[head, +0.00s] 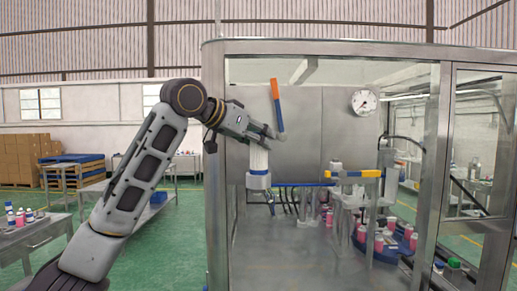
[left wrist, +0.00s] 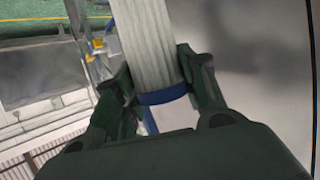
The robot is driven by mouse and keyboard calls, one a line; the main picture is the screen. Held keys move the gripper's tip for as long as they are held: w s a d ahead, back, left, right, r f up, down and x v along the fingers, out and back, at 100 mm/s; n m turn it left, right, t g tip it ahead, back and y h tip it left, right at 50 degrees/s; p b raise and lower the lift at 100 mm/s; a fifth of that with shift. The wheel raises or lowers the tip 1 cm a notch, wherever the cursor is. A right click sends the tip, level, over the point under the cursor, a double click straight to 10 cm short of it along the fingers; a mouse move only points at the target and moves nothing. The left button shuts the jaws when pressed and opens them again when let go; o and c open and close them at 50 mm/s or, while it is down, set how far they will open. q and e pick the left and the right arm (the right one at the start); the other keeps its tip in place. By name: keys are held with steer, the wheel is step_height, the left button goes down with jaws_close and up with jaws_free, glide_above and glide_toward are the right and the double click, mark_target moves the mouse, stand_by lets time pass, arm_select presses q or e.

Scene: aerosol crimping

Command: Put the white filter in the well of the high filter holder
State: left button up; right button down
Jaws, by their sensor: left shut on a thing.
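The white filter (head: 259,158) is a pale ribbed cylinder hanging upright below my left gripper (head: 262,137). My left gripper is shut on its upper end. In the left wrist view, the fingers (left wrist: 160,95) close around the filter (left wrist: 148,40) beside its blue end band (left wrist: 162,95). A white cup with a blue band (head: 258,181), which looks like the high filter holder, is directly under the filter in the head view. The filter's lower end meets its rim there; I cannot tell how deep it is inside. My right gripper is out of view.
An orange and blue bar (head: 277,105) stands upright beside my gripper. A yellow and blue bar (head: 353,173) lies level further right. The metal cabinet frame (head: 216,190) is close to my left arm. Pink bottles (head: 379,243) stand on a blue round table inside.

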mark_target(252, 146)
arm_select(q)
steer(key=shift+f+p, duration=0.35)
steer(key=shift+f, duration=1.1)
steer(key=shift+f, duration=0.1)
steer(key=o, duration=1.1)
steer(key=shift+c, duration=0.2)
steer(key=b+v, duration=0.3)
steer(key=v, duration=0.9)
steer(key=shift+b, duration=0.3)
